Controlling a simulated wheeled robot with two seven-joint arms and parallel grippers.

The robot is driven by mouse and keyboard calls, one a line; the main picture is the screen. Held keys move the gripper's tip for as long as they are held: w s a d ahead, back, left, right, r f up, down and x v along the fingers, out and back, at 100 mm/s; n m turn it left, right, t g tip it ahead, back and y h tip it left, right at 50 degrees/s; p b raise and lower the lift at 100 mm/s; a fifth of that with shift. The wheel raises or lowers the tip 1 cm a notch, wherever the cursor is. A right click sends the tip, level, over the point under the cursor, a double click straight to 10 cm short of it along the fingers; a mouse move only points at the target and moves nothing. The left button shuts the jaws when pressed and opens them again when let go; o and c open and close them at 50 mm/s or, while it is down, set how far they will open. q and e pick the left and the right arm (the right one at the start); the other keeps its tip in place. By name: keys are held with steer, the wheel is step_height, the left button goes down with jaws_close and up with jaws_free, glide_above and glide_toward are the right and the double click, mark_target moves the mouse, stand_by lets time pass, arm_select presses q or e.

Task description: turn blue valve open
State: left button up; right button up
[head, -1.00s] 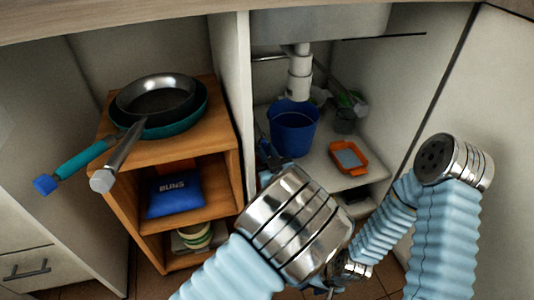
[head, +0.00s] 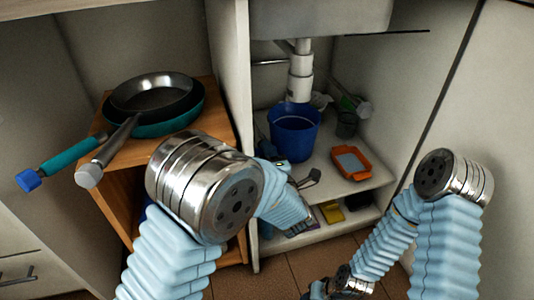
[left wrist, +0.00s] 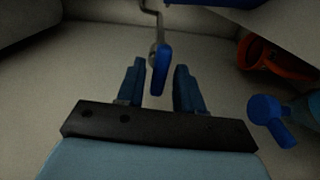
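The blue valve handle (left wrist: 162,68) shows in the left wrist view at the end of a thin metal pipe. My left gripper (left wrist: 156,80) is open, with one dark blue finger on each side of the handle and visible gaps to both. I cannot tell how deep the handle sits between the fingers. In the head view my left gripper (head: 268,150) is small and partly hidden beside the cabinet's divider; I cannot make out the valve there.
A blue bucket (head: 294,130) stands under the white drain pipe (head: 300,75), with an orange tray (head: 351,162) to its right. The divider panel (head: 232,80) stands close to my left arm. Pans (head: 155,97) sit on a wooden shelf, their handles sticking out left.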

arm_select(q)
steer(key=shift+v, duration=3)
